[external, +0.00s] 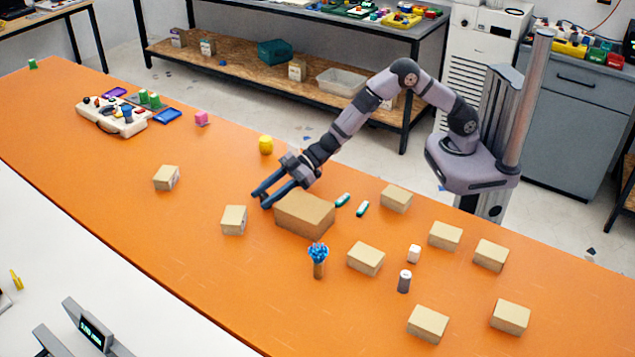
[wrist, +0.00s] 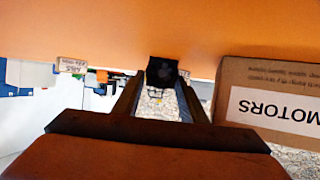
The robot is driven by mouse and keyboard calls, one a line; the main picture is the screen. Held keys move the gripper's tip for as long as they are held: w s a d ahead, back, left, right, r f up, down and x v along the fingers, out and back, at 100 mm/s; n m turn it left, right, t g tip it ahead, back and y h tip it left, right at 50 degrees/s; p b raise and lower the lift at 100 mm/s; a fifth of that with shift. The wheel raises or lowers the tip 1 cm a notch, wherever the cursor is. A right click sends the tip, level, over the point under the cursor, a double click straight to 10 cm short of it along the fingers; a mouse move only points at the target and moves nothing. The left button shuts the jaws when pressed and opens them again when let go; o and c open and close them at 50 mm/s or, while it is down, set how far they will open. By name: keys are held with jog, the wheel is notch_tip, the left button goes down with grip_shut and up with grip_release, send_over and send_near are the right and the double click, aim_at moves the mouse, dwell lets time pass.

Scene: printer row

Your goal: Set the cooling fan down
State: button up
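A small black block-like thing, which I take to be the cooling fan (wrist: 162,71), sits between the fingertips of my gripper (wrist: 162,84) in the wrist view. The two fingers reach its sides, with no clear gap. In the external view my gripper (external: 264,198) points down and to the left, low over the orange table (external: 190,260), just left of a large cardboard box. The fan cannot be made out there. I cannot tell whether it touches the table.
The cardboard box (external: 304,214) is close to my gripper; its MOTORS label (wrist: 275,108) shows upside down in the wrist view. Small boxes (external: 234,220) and (external: 166,178) stand to the left. A blue-topped holder (external: 318,258) stands in front. The table's front left is clear.

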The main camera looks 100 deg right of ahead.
jog(key=v, duration=1.1)
jog(key=shift+s+d+r, duration=0.1)
jog(key=shift+s, duration=0.1)
jog(key=shift+s+d, duration=0.15)
jog(key=shift+d, duration=0.05)
jog(key=s+d+g+h, duration=0.1)
jog(key=s+d, duration=0.1)
jog(key=s+d+g+h+p, duration=0.1)
jog(key=s, duration=0.2)
jog(key=s+d+f+h+p, duration=0.1)
jog(key=s+d, duration=0.1)
jog(key=shift+s+d+m+g+h, duration=0.3)
jog(key=shift+s+d+m+g, duration=0.05)
jog(key=shift+m+g, duration=0.05)
jog(key=s+d+f+g+h+p, duration=0.1)
jog(key=s+d+g+p, duration=0.15)
jog(key=s, duration=0.55)
jog(key=s+d+f+g+h+p, duration=0.1)
jog(key=s+d+g+h, duration=0.15)
jog(key=s, duration=0.55)
jog(key=s+a+f+m+g+y+b, duration=0.25)
jog(key=s+f+m+g+b, duration=0.35)
jog(key=s, duration=0.5)
notch_tip(320, 180, up, 14)
jog(key=n+t+p, duration=0.1)
jog(key=n+p, duration=0.1)
jog(key=p, duration=1.2)
jog(key=shift+a, duration=0.45)
